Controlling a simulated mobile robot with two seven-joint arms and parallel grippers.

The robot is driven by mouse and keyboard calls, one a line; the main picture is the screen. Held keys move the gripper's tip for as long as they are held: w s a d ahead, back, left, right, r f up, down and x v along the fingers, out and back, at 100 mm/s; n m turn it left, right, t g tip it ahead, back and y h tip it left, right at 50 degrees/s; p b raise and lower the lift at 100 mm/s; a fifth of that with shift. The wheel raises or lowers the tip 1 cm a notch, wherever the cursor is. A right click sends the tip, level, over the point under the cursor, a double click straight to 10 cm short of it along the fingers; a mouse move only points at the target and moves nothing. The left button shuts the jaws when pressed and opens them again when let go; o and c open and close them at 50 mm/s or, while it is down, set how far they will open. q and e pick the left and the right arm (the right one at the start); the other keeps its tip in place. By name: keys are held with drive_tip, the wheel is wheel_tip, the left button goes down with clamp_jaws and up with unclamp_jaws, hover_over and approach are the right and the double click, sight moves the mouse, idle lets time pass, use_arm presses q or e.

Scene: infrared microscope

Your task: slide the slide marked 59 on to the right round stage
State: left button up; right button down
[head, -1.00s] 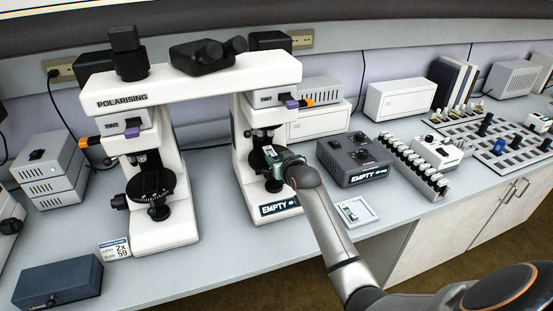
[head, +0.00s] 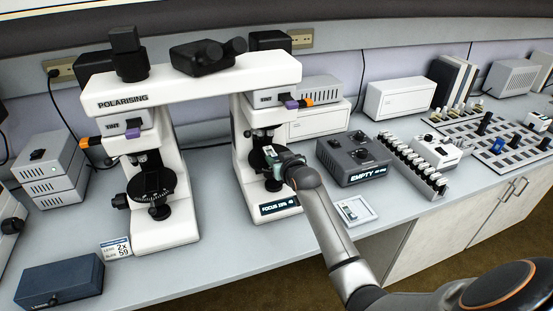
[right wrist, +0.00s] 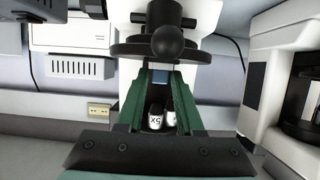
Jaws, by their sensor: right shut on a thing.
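The right round stage (head: 280,172) is under the right column of the white double microscope, partly hidden by my right gripper (head: 277,157). The gripper reaches in from the right at stage level. A small pale slide (head: 269,151) shows at its tips, over the stage. In the right wrist view, the green fingers of this gripper (right wrist: 160,78) are shut on the slide, whose bluish end (right wrist: 160,75) shows between the tips, close to the dark stage disc (right wrist: 165,48). I cannot read its number or tell whether it touches the stage. My left gripper is out of view.
The left round stage (head: 152,184) is under the other column. A card (head: 116,249) reads 2x and 59. A white tray (head: 355,211) lies front right of the microscope. A grey control box (head: 354,158) and a rack of white-capped pieces (head: 412,165) stand to the right.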

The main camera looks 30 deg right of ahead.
drive_tip(key=shift+f, duration=0.3)
drive_tip(key=shift+c, duration=2.3)
unclamp_jaws()
drive_tip(key=shift+o, duration=0.3)
drive_tip(key=o, duration=0.3)
drive_tip(key=shift+o, duration=0.2)
